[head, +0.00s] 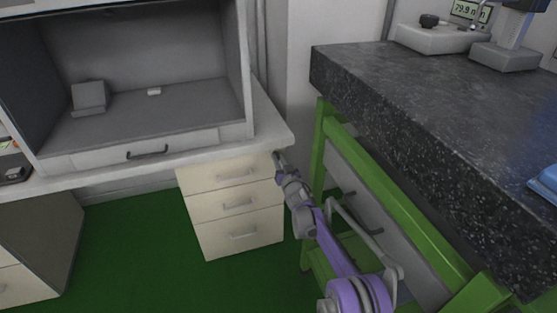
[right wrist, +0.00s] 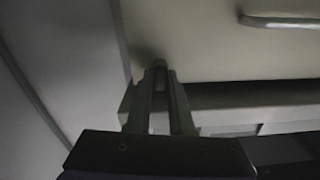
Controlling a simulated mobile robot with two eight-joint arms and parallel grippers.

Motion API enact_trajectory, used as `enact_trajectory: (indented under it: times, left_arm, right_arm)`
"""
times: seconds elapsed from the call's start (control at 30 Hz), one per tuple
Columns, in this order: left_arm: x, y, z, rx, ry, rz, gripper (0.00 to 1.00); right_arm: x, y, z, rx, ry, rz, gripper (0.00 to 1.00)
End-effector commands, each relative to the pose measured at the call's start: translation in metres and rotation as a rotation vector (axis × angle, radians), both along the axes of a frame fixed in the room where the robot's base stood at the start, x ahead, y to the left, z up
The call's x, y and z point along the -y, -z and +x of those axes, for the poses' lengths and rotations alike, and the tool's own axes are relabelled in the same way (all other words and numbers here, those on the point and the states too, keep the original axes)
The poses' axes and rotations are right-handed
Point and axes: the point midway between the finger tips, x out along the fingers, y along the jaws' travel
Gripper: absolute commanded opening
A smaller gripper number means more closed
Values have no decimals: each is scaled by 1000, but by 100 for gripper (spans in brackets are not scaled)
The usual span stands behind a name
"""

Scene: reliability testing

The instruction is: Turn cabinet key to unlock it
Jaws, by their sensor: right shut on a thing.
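The cabinet (head: 228,205) is a cream three-drawer unit under the left worktop. My right gripper (head: 279,157) is at the upper right corner of its top drawer. In the right wrist view, the fingers of my right gripper (right wrist: 160,92) are close together, with their tips at the drawer front (right wrist: 215,50). They are shut on a small dark thing, apparently the key (right wrist: 159,66), mostly hidden between the tips. Its turn angle cannot be told. My left gripper is not in view.
A dark speckled worktop (head: 430,95) on a green frame (head: 385,210) stands close on the right of my right arm. The pale worktop edge (head: 268,146) lies just above the gripper. Green floor (head: 140,240) is clear in front of the drawers.

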Motion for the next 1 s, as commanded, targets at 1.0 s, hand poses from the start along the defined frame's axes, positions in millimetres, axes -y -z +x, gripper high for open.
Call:
enact_trajectory:
  times: [1.0]
  left_arm:
    - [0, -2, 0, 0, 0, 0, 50]
  right_arm:
    - [3, 2, 1, -292, 0, 899, 0]
